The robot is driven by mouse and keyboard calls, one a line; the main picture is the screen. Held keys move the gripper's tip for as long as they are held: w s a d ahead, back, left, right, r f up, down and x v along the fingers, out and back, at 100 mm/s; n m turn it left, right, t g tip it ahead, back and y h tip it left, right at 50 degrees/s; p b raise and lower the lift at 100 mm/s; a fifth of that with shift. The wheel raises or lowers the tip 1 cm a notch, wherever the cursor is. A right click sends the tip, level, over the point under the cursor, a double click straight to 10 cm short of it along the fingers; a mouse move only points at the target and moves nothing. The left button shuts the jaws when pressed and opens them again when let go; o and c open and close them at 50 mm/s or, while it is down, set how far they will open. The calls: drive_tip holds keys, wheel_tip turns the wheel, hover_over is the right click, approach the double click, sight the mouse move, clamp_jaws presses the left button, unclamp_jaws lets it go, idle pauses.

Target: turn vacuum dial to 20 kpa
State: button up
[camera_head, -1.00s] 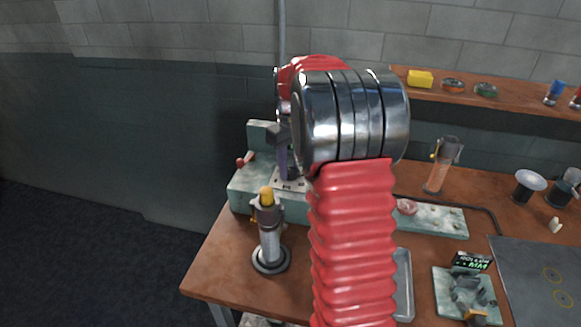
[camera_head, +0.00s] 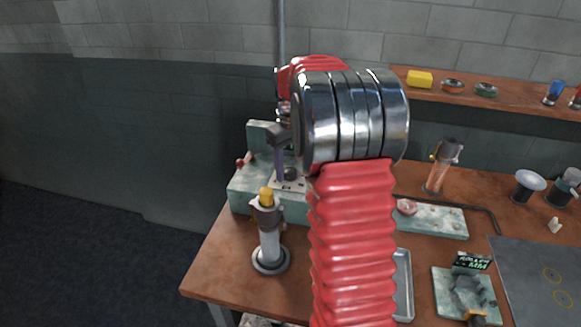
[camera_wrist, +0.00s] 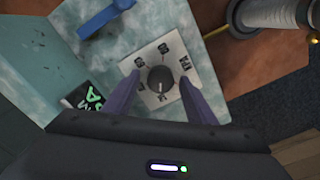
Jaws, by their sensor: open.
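The vacuum dial (camera_wrist: 161,80) is a dark round knob on a white square plate (camera_wrist: 150,100) with printed numbers around it. In the wrist view it lies between the two purple fingers of my gripper (camera_wrist: 159,79), which is open with one finger on each side. I cannot tell whether the fingers touch the knob or hover over it. In the head view the dial (camera_head: 291,174) shows on the pale green apparatus (camera_head: 240,187), with my gripper (camera_head: 279,160) just left of and above it. The knob's exact setting is too small to read.
A glass burner-like tube with a yellow top (camera_head: 269,235) stands in front of the apparatus. A red lever (camera_head: 245,160) is at its left. A blue handle (camera_wrist: 104,18) shows in the wrist view. A dark sign with green letters (camera_wrist: 82,98) is near the left finger.

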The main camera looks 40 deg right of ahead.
sight(291, 170)
drive_tip(key=shift+r, duration=0.1)
wheel_tip(291, 170, up, 14)
drive_tip(key=shift+f, duration=0.25)
idle(0.8)
